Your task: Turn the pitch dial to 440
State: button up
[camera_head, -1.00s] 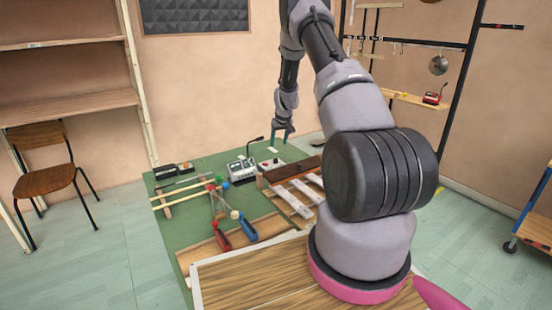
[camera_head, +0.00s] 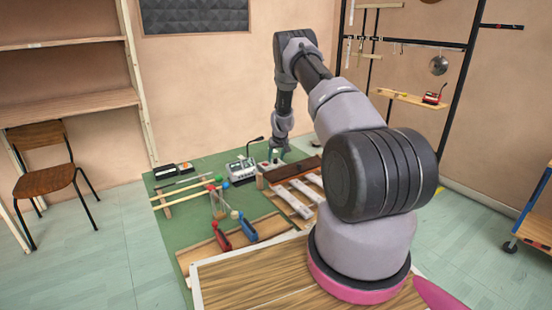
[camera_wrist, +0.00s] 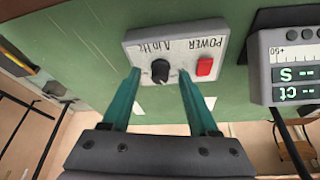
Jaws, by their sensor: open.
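The pitch dial (camera_wrist: 160,70) is a black knob on a pale grey box, under the label "A in Hz", which appears upside down in the wrist view. A red power switch (camera_wrist: 204,66) sits beside it on the same box (camera_wrist: 150,40). My gripper (camera_wrist: 160,75) is open, with its two teal fingers on either side of the dial in that view; I cannot tell whether they touch it. In the head view my gripper (camera_head: 274,158) is low over the green table, hiding most of the box. The dial's pointer mark and setting are not readable.
A grey meter with a lit display (camera_wrist: 292,68) stands close beside the box, and shows in the head view (camera_head: 241,170) with a gooseneck rising from it. Beaters, wooden bars and handled tools lie around the green table (camera_head: 185,232).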

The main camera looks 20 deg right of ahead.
grip_shut()
jog(key=shift+a+m, duration=0.1)
jog(key=shift+m, duration=0.2)
jog(key=shift+a+m+h, duration=0.1)
jog(key=shift+m+h, duration=0.3)
jog(key=shift+m, duration=0.5)
jog(key=shift+m+g+h, duration=0.4)
jog(key=shift+m+h, duration=0.2)
jog(key=shift+m, duration=1)
